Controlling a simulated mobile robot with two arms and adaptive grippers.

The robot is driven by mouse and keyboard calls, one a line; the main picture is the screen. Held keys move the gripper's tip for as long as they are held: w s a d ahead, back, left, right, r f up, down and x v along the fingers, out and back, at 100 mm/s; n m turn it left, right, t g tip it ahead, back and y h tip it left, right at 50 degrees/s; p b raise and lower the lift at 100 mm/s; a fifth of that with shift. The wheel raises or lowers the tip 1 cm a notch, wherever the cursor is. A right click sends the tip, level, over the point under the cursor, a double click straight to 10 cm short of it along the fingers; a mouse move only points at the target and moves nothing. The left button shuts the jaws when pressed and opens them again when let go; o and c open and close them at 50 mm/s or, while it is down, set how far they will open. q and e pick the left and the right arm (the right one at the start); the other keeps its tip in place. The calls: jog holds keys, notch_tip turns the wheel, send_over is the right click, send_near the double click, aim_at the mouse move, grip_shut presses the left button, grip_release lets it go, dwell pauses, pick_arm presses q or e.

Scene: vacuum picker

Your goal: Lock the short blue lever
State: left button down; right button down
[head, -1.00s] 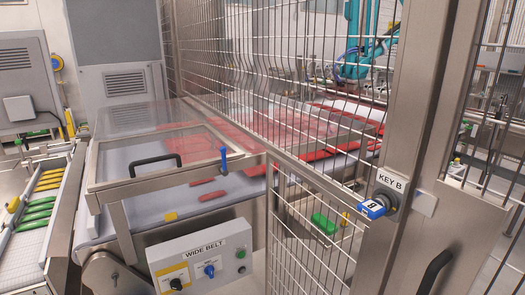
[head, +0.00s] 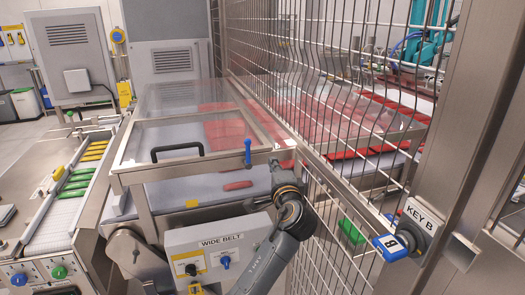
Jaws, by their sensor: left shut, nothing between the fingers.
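The short blue lever (head: 248,150) stands upright at the front right corner of the clear-topped cover (head: 232,152). The cover lies down over the wide belt and has a black handle (head: 177,152) on its front. My left gripper (head: 277,165) is just right of the lever and slightly below it in the picture. It looks apart from the lever, though its fingertips are small and dark. It is shut and empty. My right gripper is not in view.
A wire mesh fence (head: 320,75) runs close along the right of the cover. A WIDE BELT control box (head: 240,240) stands below, partly behind my arm. A blue KEY B key (head: 390,247) is on the post at right. Another conveyor (head: 60,215) is at left.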

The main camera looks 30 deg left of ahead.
aim_at(248, 153)
pick_arm(q)
jog(key=w+a+p, duration=0.4)
jog(key=a, duration=0.4)
jog(key=shift+a, duration=0.25)
jog(key=shift+w+f, duration=0.1)
dwell(0.3)
jog(key=shift+a, duration=0.1)
